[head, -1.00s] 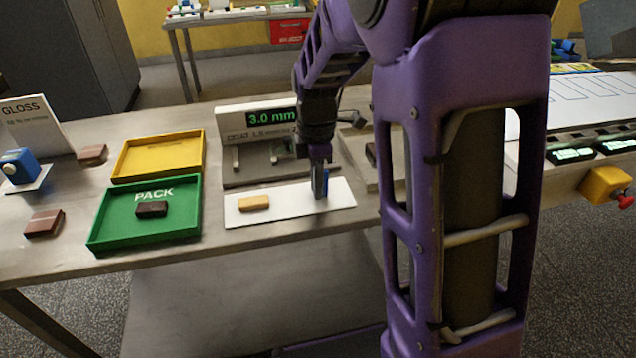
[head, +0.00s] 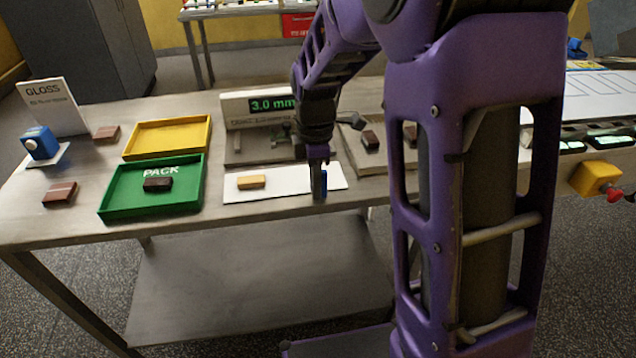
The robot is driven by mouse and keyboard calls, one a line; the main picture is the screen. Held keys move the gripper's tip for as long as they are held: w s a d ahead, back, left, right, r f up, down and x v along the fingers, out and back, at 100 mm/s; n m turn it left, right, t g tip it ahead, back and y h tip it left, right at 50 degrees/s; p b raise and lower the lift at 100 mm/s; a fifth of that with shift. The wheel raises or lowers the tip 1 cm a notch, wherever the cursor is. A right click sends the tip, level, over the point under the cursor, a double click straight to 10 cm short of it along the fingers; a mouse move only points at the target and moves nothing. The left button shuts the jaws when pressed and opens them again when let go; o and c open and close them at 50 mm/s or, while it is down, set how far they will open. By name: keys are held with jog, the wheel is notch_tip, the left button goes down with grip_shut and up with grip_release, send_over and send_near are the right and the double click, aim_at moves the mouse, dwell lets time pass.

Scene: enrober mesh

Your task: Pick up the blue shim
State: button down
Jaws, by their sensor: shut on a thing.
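The blue shim (head: 325,180) shows as a small blue sliver beside my gripper's fingers, mostly hidden by them. My gripper (head: 319,190) points down over the right part of the white mat (head: 290,192) and is shut on the shim. I cannot tell whether the shim touches the mat or is just above it. A yellow-tan block (head: 251,182) lies on the left part of the same mat.
A green PACK tray (head: 120,208) holds a dark brown block (head: 157,185). A yellow tray (head: 130,152) lies behind it. A gauge reading 3.0 mm (head: 262,105) stands behind the mat. Reddish-brown blocks (head: 60,193) and a GLOSS sign (head: 52,108) are at left.

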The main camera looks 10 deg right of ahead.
jog(key=c, duration=0.8)
grip_release()
jog(key=shift+r, duration=0.1)
notch_tip(320, 180, up, 17)
jog(key=p, duration=0.3)
jog(key=shift+r, duration=0.1)
